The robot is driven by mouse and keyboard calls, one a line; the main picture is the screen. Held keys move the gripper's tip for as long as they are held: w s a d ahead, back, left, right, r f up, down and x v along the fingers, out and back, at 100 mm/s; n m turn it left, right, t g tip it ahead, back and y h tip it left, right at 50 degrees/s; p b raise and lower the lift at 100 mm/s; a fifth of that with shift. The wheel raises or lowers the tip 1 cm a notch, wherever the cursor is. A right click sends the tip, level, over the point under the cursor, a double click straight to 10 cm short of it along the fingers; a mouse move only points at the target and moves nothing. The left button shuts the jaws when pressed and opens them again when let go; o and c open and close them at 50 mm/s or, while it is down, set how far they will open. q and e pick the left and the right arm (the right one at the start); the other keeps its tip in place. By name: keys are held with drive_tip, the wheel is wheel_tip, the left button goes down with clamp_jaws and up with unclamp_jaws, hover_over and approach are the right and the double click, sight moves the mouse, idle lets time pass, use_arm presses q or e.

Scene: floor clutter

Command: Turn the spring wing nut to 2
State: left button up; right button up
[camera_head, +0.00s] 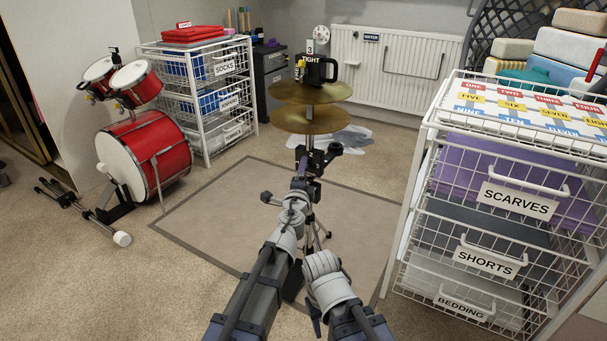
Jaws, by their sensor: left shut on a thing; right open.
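The cymbal stand (309,145) stands on the mat with two brass cymbals (318,91). On top is a black fitting (320,72) with a loop on its right, a partly covered label that seems to read TIGHT, and a white tag (310,47) reading 3. My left gripper (313,160) is below the cymbals, shut on a dark fitting at the stand's pole. I cannot tell whether that fitting is the spring wing nut; my gripper covers much of it. My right arm's wrist shows lower down, right of the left arm; its fingers are hidden.
A red drum kit (161,155) stands at left, with a pedal (82,210) beside it. A wire drawer rack (496,210) is close on the right; another (200,85) stands behind the drums. A radiator (397,66) is at the back. The mat (215,225) has bare room left of the stand.

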use_arm(q)
drive_tip(key=o, duration=1.4)
drive_tip(key=s, duration=0.5)
drive_tip(key=s+a, duration=0.1)
drive_tip(key=s, duration=0.1)
drive_tip(key=shift+s, duration=0.4)
